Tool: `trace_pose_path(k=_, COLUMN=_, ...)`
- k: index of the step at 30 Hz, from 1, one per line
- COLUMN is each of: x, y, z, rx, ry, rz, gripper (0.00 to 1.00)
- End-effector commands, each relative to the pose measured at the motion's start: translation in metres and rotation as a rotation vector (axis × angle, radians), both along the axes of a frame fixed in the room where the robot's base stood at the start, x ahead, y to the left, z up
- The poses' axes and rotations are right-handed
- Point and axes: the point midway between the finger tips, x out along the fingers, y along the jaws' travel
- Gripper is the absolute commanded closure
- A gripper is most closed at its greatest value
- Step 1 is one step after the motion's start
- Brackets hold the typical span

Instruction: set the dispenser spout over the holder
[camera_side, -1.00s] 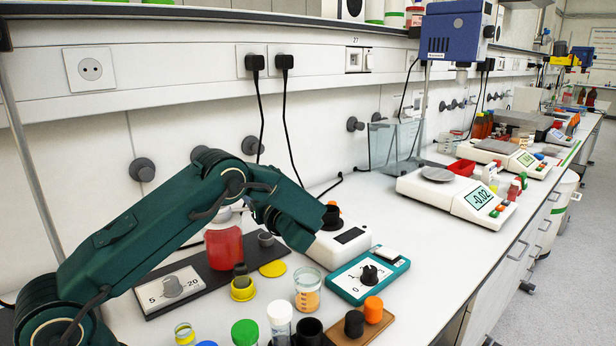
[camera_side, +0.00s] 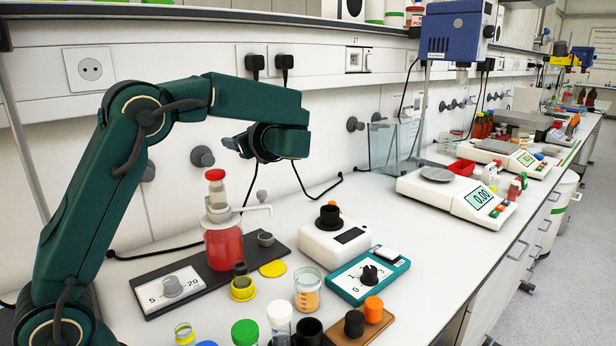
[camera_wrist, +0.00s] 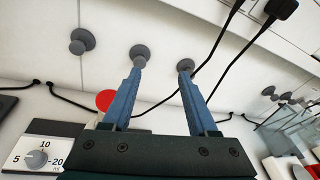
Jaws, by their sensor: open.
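The dispenser is a bottle of red liquid (camera_side: 224,248) with a white pump head and a red cap (camera_side: 215,174). It stands on a dark base plate. Its white spout (camera_side: 258,209) points right, and its tip appears above a small grey holder (camera_side: 265,238) on the same plate; the exact alignment in depth cannot be told. My gripper (camera_side: 232,142) is raised above and behind the dispenser, apart from it. In the wrist view my gripper (camera_wrist: 160,78) has its two blue fingers apart with nothing between them. The red cap (camera_wrist: 105,100) shows there beside the left finger.
The base plate has a volume dial (camera_side: 172,287) at its left. A white device with a black knob (camera_side: 330,217), a teal-framed dial box (camera_side: 368,275) and several jars and caps stand nearby. Black cables hang on the wall behind.

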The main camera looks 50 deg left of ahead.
Motion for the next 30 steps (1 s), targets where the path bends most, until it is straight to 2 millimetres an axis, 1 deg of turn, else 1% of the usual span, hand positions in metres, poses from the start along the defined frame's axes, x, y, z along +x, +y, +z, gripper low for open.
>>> trace_pose_path(k=1, x=-0.008, y=-0.002, z=0.001, rx=-0.048, ry=-0.052, rz=0.018, gripper=0.41)
trace_pose_path(k=3, x=-0.018, y=-0.007, z=0.000, rx=-0.115, ry=-0.120, rz=0.044, gripper=0.41)
trace_pose_path(k=8, x=-0.040, y=-0.020, z=-0.004, rx=-0.270, ry=-0.271, rz=0.109, gripper=0.41)
trace_pose_path(k=14, x=-0.065, y=-0.041, z=-0.009, rx=-0.461, ry=-0.454, rz=0.197, gripper=0.41)
trace_pose_path(k=23, x=-0.098, y=-0.082, z=-0.014, rx=-0.750, ry=-0.706, rz=0.345, gripper=0.41)
trace_pose_path(k=30, x=-0.122, y=-0.121, z=-0.015, rx=-0.982, ry=-0.879, rz=0.478, gripper=0.41)
